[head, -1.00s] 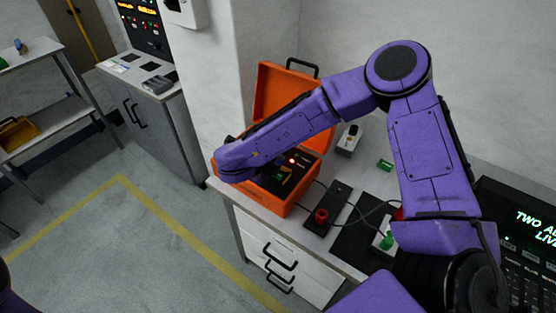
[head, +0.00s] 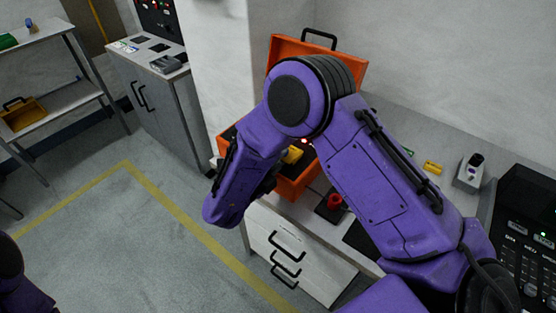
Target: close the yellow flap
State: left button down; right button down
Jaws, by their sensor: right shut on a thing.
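The yellow flap (head: 292,155) shows as a small yellow piece inside the open orange case (head: 298,187), partly hidden by my right arm. My right gripper (head: 275,175) is a dark shape at the front of the case, mostly hidden behind my purple wrist. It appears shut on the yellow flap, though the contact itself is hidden. How far the flap stands open cannot be seen. My left gripper is out of view; only a purple part of my left arm shows at the lower left edge.
The case's raised lid (head: 285,47) stands at the back. A red knob (head: 334,201), a yellow cylinder (head: 432,167) and a pale device (head: 470,172) are on the bench. A black console (head: 525,235) is at the right. The floor at left is clear.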

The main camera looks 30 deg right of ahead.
dwell(0.3)
jog(key=c, duration=1.1)
grip_release()
jog(key=shift+o, duration=0.3)
jog(key=shift+s, duration=0.1)
jog(key=shift+f, duration=0.1)
